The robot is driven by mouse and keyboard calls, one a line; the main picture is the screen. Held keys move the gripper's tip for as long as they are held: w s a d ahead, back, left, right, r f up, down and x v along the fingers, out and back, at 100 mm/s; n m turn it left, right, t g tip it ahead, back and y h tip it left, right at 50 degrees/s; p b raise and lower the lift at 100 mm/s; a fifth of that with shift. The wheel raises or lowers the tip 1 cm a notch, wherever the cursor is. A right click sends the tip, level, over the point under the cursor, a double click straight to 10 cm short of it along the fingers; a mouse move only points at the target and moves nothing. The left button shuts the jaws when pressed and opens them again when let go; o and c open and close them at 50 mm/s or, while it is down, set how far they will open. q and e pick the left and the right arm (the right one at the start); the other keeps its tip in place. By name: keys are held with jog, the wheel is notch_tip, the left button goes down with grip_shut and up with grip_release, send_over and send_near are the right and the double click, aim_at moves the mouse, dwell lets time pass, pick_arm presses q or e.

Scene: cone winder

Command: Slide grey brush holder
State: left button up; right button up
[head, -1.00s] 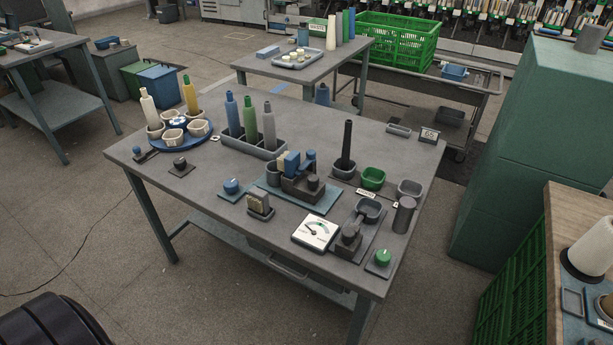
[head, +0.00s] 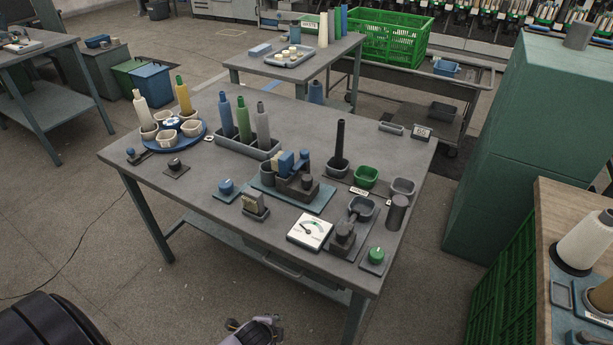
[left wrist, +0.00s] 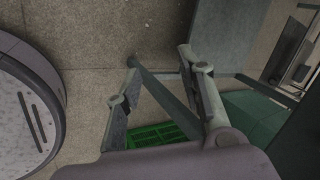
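The grey brush holder (head: 255,212) stands upright near the front edge of the table in the head view, with a beige block-like brush in its top. My left gripper (left wrist: 158,55) is open and empty in the left wrist view, with floor and a table leg beyond its fingers. Part of one of my arms shows at the bottom edge of the head view, below the table and well apart from the holder. My right gripper cannot be made out.
Close to the holder are a blue knob (head: 226,188), a white dial gauge (head: 310,231) and a teal-based fixture (head: 300,192). A green knob (head: 376,255) sits at the front right corner.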

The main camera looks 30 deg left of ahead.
pick_arm(q)
jog(key=w+r+m+t, duration=0.2)
jog(key=w+r+m, duration=0.1)
jog(key=r, duration=0.7)
jog(key=w+r+m+t, duration=0.1)
jog(key=w+r+m, duration=0.25)
jog(key=r, duration=0.65)
jog(key=m+t+y+p, duration=0.15)
jog(key=m+t, duration=0.35)
jog(key=m, duration=0.9)
send_near(306, 179)
jog(key=b+x, duration=0.1)
jog(key=x, duration=0.9)
jog(key=shift+w+f, duration=0.15)
jog(key=shift+w, duration=0.15)
jog(key=shift+c, duration=0.3)
grip_shut()
